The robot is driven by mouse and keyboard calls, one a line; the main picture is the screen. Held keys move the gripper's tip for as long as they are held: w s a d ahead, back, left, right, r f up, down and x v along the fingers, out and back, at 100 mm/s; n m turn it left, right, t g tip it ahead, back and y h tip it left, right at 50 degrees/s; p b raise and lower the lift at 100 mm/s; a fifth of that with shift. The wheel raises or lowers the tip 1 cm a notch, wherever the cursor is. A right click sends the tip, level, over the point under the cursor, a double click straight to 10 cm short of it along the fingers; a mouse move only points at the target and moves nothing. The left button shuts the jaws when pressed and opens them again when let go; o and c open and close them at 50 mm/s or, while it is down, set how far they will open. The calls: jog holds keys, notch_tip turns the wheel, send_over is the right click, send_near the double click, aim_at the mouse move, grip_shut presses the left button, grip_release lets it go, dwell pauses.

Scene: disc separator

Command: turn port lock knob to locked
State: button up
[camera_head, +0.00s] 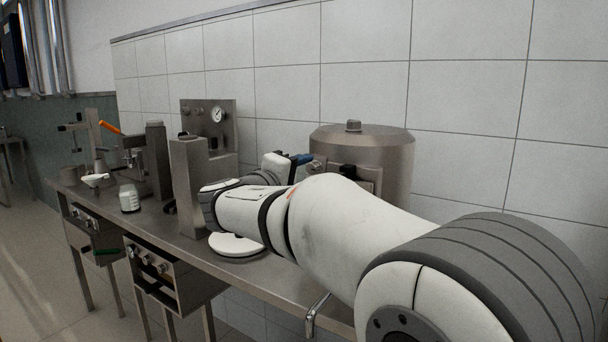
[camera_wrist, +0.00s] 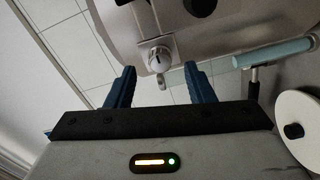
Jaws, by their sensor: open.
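My gripper (camera_wrist: 160,80) is open, with one blue finger to each side of the knob's line. The knob appears beyond the fingertips and slightly above the midpoint between them; I cannot tell whether anything touches.
A pale blue-green tube (camera_wrist: 272,54) and a white disc (camera_wrist: 300,118) lie right of my gripper. The steel bench (camera_head: 190,235) carries a gauge panel (camera_head: 220,116), a white bottle (camera_head: 129,199) and other apparatus. A tiled wall (camera_head: 370,85) stands behind.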

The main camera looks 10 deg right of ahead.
aim_at(313, 168)
jog(key=shift+x, duration=1.45)
jog(key=shift+c, duration=0.5)
jog(key=c, duration=0.9)
jog(key=shift+s+a, duration=0.1)
